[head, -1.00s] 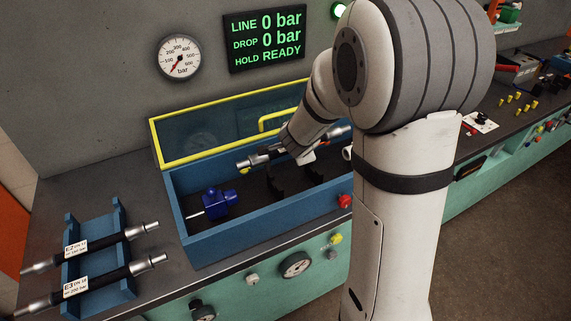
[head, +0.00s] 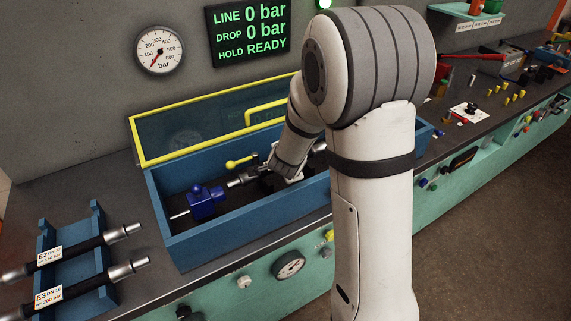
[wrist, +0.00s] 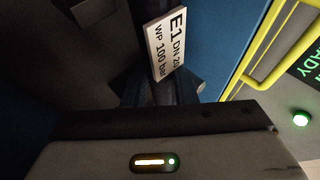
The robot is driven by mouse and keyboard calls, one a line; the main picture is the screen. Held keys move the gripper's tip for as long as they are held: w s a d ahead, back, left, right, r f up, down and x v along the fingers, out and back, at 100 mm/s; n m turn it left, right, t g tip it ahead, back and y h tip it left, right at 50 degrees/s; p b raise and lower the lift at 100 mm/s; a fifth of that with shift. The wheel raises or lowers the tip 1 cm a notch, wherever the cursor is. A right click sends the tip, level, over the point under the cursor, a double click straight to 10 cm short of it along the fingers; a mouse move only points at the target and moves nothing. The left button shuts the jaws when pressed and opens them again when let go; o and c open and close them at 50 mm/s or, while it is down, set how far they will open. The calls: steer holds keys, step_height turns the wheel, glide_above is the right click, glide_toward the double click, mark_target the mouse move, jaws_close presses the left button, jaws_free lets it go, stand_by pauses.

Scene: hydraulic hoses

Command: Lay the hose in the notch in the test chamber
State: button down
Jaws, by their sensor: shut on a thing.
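My gripper (head: 287,168) reaches down inside the blue test chamber (head: 225,238) and is shut on a hose. The hose's silver end fitting (head: 240,181) shows left of the gripper, low in the chamber, close to the blue valve block (head: 204,202). In the wrist view the hose carries a white tag (wrist: 170,42) reading E1 DN 20, WP 100 bar. The gripper and arm hide most of the hose and the notched supports under it, so I cannot tell whether it rests in a notch.
The chamber's yellow-framed lid (head: 190,112) stands open at the back. A blue rack (head: 92,290) at left holds hose E2 (head: 85,250) and hose E3 (head: 90,287). A yellow-handled lever (head: 240,162) shows near the fitting. The display reads LINE 0 bar, HOLD READY.

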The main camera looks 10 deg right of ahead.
steer(key=shift+f+b, duration=0.6)
steer(key=shift+b, duration=0.05)
steer(key=c, duration=1.2)
jaws_free()
steer(key=shift+s+f, duration=0.2)
steer(key=shift+f, duration=0.05)
steer(key=shift+o, duration=0.2)
steer(key=shift+r+p, duration=0.45)
steer(key=shift+p, duration=0.1)
steer(key=s+a+r+n+g+y+p, duration=0.1)
steer(key=s+a+r+n+y+p, duration=0.2)
steer(key=s+r, duration=0.45)
steer(key=s+a+r+n+y+p, duration=0.1)
steer(key=s+a+r+n, duration=0.2)
steer(key=s+r+n, duration=0.4)
steer(key=s+d+r+n+g+h, duration=0.1)
steer(key=s+d+n+g, duration=0.1)
steer(key=s, duration=0.5)
steer(key=s+d+r+n+g, duration=0.2)
steer(key=s+d+n+g, duration=0.1)
steer(key=s, duration=0.4)
steer(key=shift+d+r+n+h, duration=0.3)
steer(key=shift+d+n+h, duration=0.1)
steer(key=shift+n, duration=0.2)
